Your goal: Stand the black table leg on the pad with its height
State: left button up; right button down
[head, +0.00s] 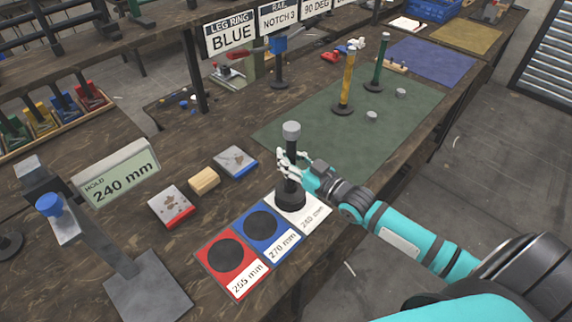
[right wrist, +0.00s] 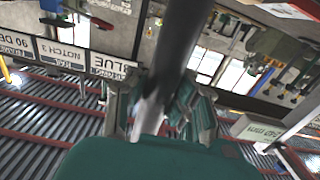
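The black table leg (head: 291,143) stands upright over the white pad (head: 312,216) in the head view. It has a grey cap on top and a wide round black base. The base covers the pad's disc; I cannot tell whether it touches. The pad's label looks like 240 mm. My right gripper (head: 289,166) has its fingers around the leg's shaft and looks shut on it. In the right wrist view the dark shaft (right wrist: 178,40) passes between the fingers. A display (head: 116,174) reads HOLD 240 mm. My left gripper does not show.
A blue 270 mm pad (head: 283,251) and a red 255 mm pad (head: 213,262) lie left of the white pad. A wooden block (head: 204,180) and two small plates lie behind them. A green mat (head: 320,119) holds a yellow leg (head: 348,80) and a green leg (head: 378,62).

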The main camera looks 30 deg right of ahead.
notch_tip(320, 180, down, 3)
jog(key=shift+w+d+r, duration=0.1)
jog(key=shift+w+r, duration=0.05)
jog(key=shift+r, duration=0.05)
jog(key=shift+f, duration=0.35)
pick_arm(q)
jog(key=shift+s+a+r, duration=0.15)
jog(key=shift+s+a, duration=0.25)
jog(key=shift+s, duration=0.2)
pick_arm(e)
jog(key=shift+f, duration=0.15)
jog(key=c, duration=1.4)
grip_release()
